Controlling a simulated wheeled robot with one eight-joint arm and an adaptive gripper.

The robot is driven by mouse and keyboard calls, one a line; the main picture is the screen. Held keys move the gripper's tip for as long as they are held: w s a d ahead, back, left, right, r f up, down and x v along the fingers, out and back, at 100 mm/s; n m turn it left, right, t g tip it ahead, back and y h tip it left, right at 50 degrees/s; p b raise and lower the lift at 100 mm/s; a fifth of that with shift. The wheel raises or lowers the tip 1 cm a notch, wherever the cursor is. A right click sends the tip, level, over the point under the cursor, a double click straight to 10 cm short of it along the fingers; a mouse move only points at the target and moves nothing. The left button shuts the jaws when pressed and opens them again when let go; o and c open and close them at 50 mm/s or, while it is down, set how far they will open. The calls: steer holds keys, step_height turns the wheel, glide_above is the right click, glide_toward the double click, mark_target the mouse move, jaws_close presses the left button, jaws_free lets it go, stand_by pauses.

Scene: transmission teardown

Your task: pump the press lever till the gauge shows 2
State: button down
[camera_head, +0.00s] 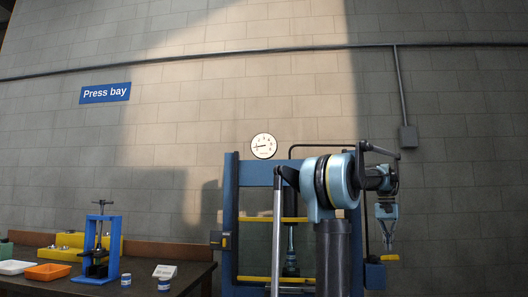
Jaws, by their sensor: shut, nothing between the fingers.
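The blue press frame (231,205) stands against the wall, partly hidden behind my arm. Its round white gauge (264,146) sits above the top beam; a dark needle seems to point left, but the numbers are too small to read. A short yellow piece (389,258) sticks out beside a dark blue box at the frame's right side; I cannot tell if it is the press lever's handle. My gripper (389,246) points down just above this yellow piece in the picture, its fingers shut and empty. I cannot tell whether they touch it.
A dark bench (190,272) at the left holds a small blue press (113,250), an orange tray (47,271), a white tray (14,267), yellow blocks (70,240) and small tins. A grey wall box (408,136) hangs at the right. The space right of my gripper looks clear.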

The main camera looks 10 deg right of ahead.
steer(key=shift+f, duration=0.1)
steer(key=shift+f, duration=5.2)
steer(key=shift+r, duration=5.3)
steer(key=shift+f, duration=0.1)
